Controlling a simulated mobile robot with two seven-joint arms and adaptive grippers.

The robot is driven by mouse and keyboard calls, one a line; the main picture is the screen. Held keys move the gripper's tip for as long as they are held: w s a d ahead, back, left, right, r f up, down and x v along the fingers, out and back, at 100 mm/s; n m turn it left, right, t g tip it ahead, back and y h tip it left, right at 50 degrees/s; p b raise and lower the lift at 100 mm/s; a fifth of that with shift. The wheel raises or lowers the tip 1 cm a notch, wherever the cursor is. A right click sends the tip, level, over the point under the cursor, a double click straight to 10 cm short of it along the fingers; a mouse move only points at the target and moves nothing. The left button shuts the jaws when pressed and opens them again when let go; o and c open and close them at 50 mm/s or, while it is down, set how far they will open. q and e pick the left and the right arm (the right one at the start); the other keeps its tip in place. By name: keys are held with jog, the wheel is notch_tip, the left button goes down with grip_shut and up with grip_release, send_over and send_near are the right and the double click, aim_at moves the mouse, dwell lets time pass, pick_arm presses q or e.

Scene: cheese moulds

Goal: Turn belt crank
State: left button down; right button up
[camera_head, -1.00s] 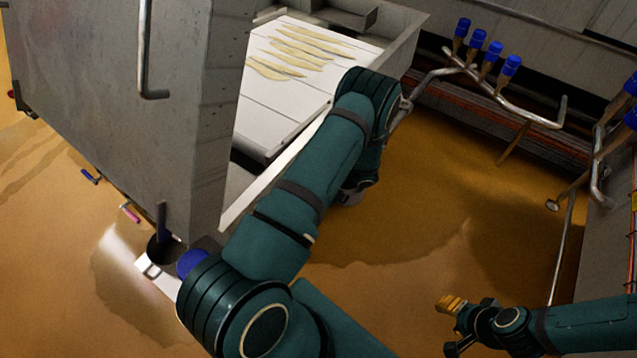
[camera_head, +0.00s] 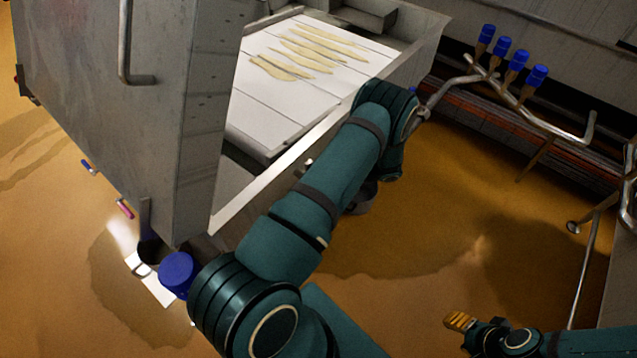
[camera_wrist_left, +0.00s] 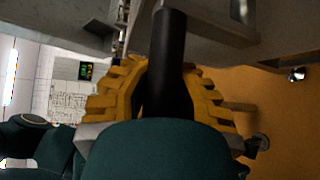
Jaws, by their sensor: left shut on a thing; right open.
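The crank's black handle (camera_wrist_left: 170,60) stands up in the left wrist view. The yellow fingers of my left gripper (camera_wrist_left: 158,92) lie on both sides of it, shut on it. The rest of the crank is not clear. In the head view my left arm hides the left gripper and the handle beside the machine. The belt (camera_head: 270,105) is a white slatted surface in a grey metal frame, with several pale strips lying on it. My right gripper (camera_head: 459,321) is open and empty at the lower right, over the floor, away from the belt.
A tall grey metal cabinet (camera_head: 160,110) stands left of the belt. Pipes (camera_head: 545,122) with several blue-capped valves (camera_head: 518,60) run along the right wall. A blue cap (camera_head: 178,272) sits close to my left arm. Wet orange floor (camera_head: 430,245) is open between belt and wall.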

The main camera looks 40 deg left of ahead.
pick_arm(q)
jog(key=shift+w+a+r, duration=0.1)
jog(key=shift+w+r, duration=0.1)
jog(key=shift+w, duration=0.1)
jog(key=c, duration=0.7)
grip_release()
jog(key=shift+c, duration=0.2)
jog(key=shift+f, duration=0.1)
jog(key=shift+s, duration=0.1)
jog(key=v, duration=1.2)
jog(key=shift+f, duration=0.1)
